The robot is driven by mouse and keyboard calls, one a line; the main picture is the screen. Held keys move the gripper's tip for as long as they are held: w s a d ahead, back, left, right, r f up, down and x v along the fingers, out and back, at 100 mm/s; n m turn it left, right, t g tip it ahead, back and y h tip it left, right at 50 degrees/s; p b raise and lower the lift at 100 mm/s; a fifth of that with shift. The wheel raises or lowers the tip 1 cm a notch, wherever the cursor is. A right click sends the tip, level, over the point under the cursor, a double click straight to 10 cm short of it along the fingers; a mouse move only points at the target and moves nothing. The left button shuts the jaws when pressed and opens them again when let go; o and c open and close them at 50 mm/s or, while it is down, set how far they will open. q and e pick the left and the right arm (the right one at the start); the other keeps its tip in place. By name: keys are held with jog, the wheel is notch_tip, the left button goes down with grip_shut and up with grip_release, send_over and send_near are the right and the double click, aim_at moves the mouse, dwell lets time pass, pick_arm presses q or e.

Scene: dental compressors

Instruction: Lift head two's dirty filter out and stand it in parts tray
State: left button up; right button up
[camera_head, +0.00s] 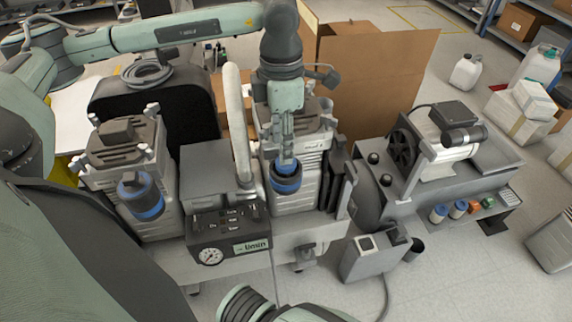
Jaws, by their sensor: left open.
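My left gripper (286,158) reaches down from the top over the middle compressor head (297,201). Its open fingers are at the top of a dark filter with a blue band (286,185) on that head's front. The fingers hide part of the filter's top; I cannot tell whether they touch it. A similar dark filter with a blue band (140,195) sits on the left compressor head (124,150). No label shows which head is two. Small parts, including two blue-and-white filters (438,214), stand on a grey ledge at the right, possibly the parts tray. My right gripper is out of view.
A pale hose (239,125) rises just left of my left gripper. A gauge panel (228,236) sits between the heads. A motor unit (437,145) stands at the right, behind the small parts. A grey box (374,257) with a cable is on the floor in front.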

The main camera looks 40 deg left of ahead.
aim_at(287, 170)
pick_arm(q)
jog(key=f, duration=0.3)
jog(key=shift+w+d+f, duration=0.2)
jog(key=shift+w+f, duration=0.1)
jog(key=shift+f, duration=0.6)
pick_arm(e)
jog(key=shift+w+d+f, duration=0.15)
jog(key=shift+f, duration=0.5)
pick_arm(q)
jog(key=c, duration=0.8)
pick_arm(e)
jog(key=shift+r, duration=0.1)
